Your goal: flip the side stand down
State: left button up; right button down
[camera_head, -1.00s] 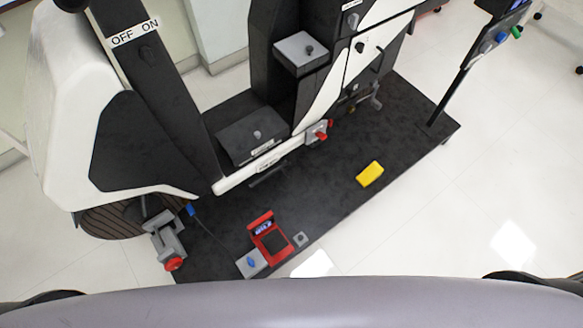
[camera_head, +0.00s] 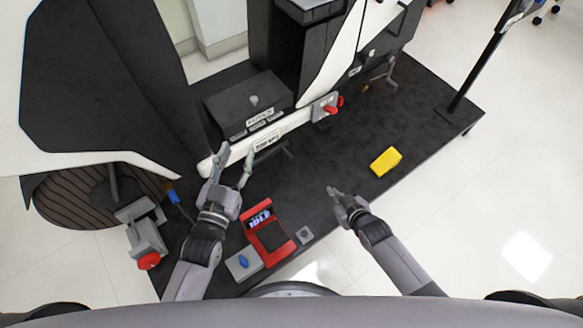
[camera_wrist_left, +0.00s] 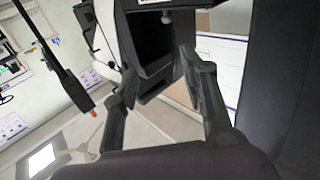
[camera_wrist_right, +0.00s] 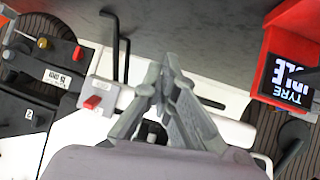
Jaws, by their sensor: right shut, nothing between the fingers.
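A thin dark bar (camera_head: 270,154), which looks like the side stand, sticks out low from the scooter's white lower edge, beside a small label. Black bent bars (camera_wrist_right: 121,60) in the right wrist view seem to be the same part. My left gripper (camera_head: 234,160) is open and empty, just left of the bar and above the platform; its spread fingers also show in the left wrist view (camera_wrist_left: 160,95). My right gripper (camera_head: 337,192) is shut and empty, right of the bar and apart from it; its fingertips meet in the right wrist view (camera_wrist_right: 165,62).
The scooter (camera_head: 140,90) stands on a dark platform (camera_head: 330,160). A red tyre device (camera_head: 266,236) lies near the front edge, a yellow block (camera_head: 386,161) to the right. A red-knobbed clamp (camera_head: 147,240) is at left, a red switch (camera_head: 330,108) on the scooter, a post (camera_head: 480,65) at right.

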pick_arm(q)
jog(key=s+a+r+t+h+b, duration=0.1)
jog(key=s+r+t+b, duration=0.3)
jog(key=r, duration=0.7)
jog(key=s+r+t+h+b, duration=0.1)
jog(key=s+r+t+b, duration=0.3)
jog(key=r, duration=0.7)
jog(key=shift+s+a+t+h, duration=0.3)
jog(key=shift+s+a+h, duration=0.1)
jog(key=shift+s, duration=0.45)
pick_arm(e)
jog(key=w+a+r+n+t+y, duration=0.2)
jog(key=w+a+r+y, duration=0.2)
jog(key=a+r, duration=0.4)
jog(key=shift+w+a+r+n+t, duration=0.2)
jog(key=shift+w+r+n+t, duration=0.2)
jog(key=shift+r, duration=0.25)
